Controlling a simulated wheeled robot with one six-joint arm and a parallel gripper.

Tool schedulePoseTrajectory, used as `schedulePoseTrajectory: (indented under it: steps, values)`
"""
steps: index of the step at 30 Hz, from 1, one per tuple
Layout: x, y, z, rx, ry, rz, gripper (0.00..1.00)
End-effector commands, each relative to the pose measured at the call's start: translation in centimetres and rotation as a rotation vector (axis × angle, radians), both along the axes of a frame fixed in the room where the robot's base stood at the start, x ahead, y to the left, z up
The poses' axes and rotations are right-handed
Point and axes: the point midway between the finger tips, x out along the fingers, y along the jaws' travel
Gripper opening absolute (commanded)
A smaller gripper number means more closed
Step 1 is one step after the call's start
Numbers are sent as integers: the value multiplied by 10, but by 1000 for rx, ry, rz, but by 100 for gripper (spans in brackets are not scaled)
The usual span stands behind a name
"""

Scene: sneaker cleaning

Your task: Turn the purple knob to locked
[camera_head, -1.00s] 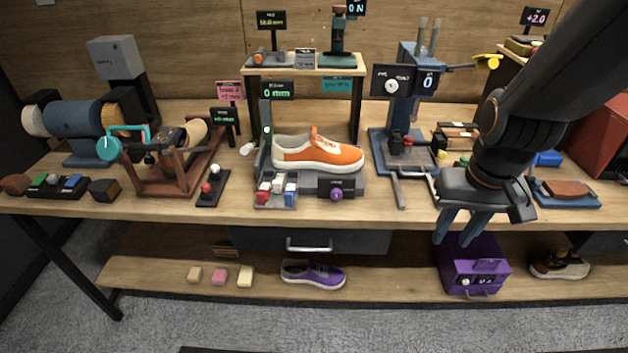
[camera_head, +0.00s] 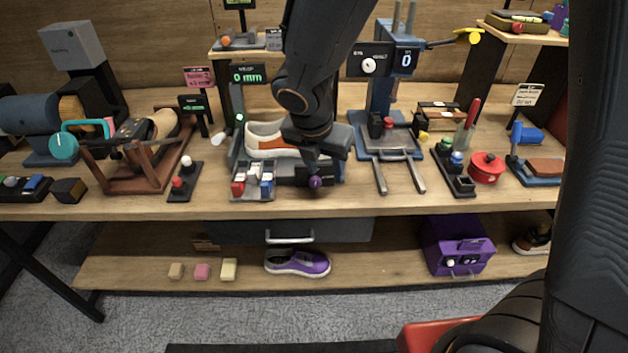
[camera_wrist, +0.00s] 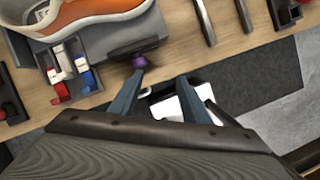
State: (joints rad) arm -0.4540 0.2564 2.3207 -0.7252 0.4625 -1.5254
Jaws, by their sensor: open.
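The purple knob (camera_head: 315,182) sits on the front of a small black panel at the base of the orange sneaker's stand. It also shows in the wrist view (camera_wrist: 138,61), just beyond the tip of my left finger. My gripper (camera_wrist: 160,76) is open and empty. The knob is in line with the left finger, not centred between the two fingers, and I cannot tell whether they touch. The orange and white sneaker (camera_head: 264,140) lies on the stand behind, partly hidden by my arm. The knob's lock marking is not readable.
Red, white and blue blocks (camera_head: 254,180) stand left of the knob. Two grey rails (camera_head: 398,172) extend from the press at right. The table's front edge is close below the knob. A purple sneaker (camera_head: 298,263) and a purple box (camera_head: 458,247) are on the lower shelf.

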Motion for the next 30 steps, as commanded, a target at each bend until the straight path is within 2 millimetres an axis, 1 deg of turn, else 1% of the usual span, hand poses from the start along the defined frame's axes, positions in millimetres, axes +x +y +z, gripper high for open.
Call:
schedulePoseTrajectory:
  steps: [1, 3, 6, 8, 11, 21, 25, 30]
  values:
    - [4, 12, -2, -40, 5, 122, 43]
    - [10, 23, -2, -91, 11, 263, 43]
    - [14, 33, -3, -138, 16, 388, 43]
    - [16, 35, -5, -153, 18, 427, 43]
    - [19, 35, -13, -163, 20, 446, 43]
    - [38, 25, -59, -159, 22, 442, 43]
    - [42, 23, -70, -159, 21, 441, 43]
    - [44, 22, -74, -158, 19, 441, 43]
